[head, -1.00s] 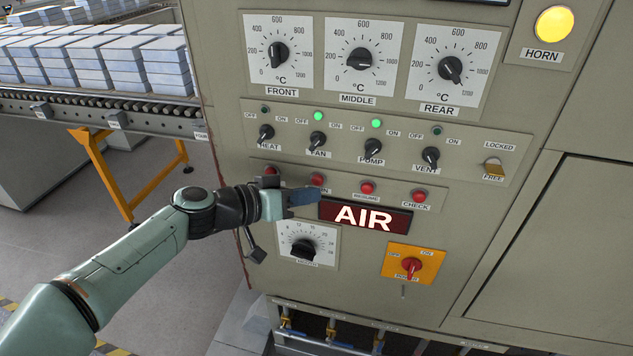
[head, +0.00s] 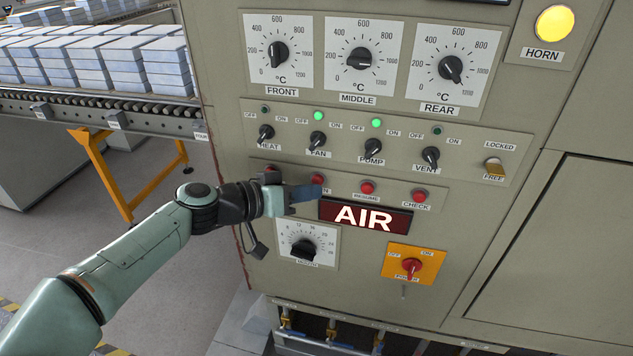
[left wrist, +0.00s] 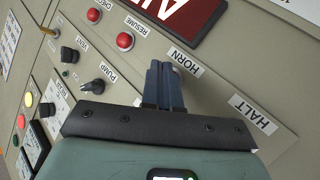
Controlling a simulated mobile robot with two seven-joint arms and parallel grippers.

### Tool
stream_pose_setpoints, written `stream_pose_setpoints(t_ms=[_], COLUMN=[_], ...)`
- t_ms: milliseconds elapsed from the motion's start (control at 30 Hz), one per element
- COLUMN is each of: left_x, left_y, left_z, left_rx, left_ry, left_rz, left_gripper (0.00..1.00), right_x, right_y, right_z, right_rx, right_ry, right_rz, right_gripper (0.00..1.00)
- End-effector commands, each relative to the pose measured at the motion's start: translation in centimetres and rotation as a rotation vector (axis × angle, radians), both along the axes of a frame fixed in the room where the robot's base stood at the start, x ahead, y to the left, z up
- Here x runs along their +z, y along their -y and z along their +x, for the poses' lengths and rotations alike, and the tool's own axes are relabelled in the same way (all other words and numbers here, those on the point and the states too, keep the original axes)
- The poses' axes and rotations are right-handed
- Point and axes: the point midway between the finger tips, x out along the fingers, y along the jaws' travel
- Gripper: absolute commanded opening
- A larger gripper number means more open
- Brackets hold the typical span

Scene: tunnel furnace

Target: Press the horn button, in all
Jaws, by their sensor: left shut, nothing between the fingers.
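The horn button (head: 317,179) is a red push button, second from the left in a row on the furnace panel. Its label is partly covered in the head view; the HORN label (left wrist: 183,62) reads clearly in the left wrist view. My left gripper (head: 314,193) is shut and empty, its blue-grey fingertips at the lower edge of this button. In the left wrist view the shut fingers (left wrist: 164,72) point at the spot beside the HORN label and hide most of the button. I cannot tell whether they touch it. My right gripper is not in view.
The resume button (head: 367,187) and check button (head: 420,196) sit to the right; the halt button (head: 271,169) sits close to the left, above my wrist. A lit AIR sign (head: 364,216) is just below. A yellow HORN lamp (head: 554,23) glows at top right.

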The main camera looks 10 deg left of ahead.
Motion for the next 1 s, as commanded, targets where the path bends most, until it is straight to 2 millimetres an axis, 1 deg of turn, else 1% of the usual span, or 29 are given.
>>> stream_pose_setpoints(t_ms=[767,1000], left_x=[0.03,0.02], left_y=[0.03,0.02], left_z=[0.96,0.94], left_rx=[0.0,0.001], left_ry=[0.0,0.001], left_rz=[0.0,0.0], left_gripper=[0.0,0.0], right_x=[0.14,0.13], right_y=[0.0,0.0], right_z=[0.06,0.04], right_rx=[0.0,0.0], right_ry=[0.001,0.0], right_rz=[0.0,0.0], right_gripper=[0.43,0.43])
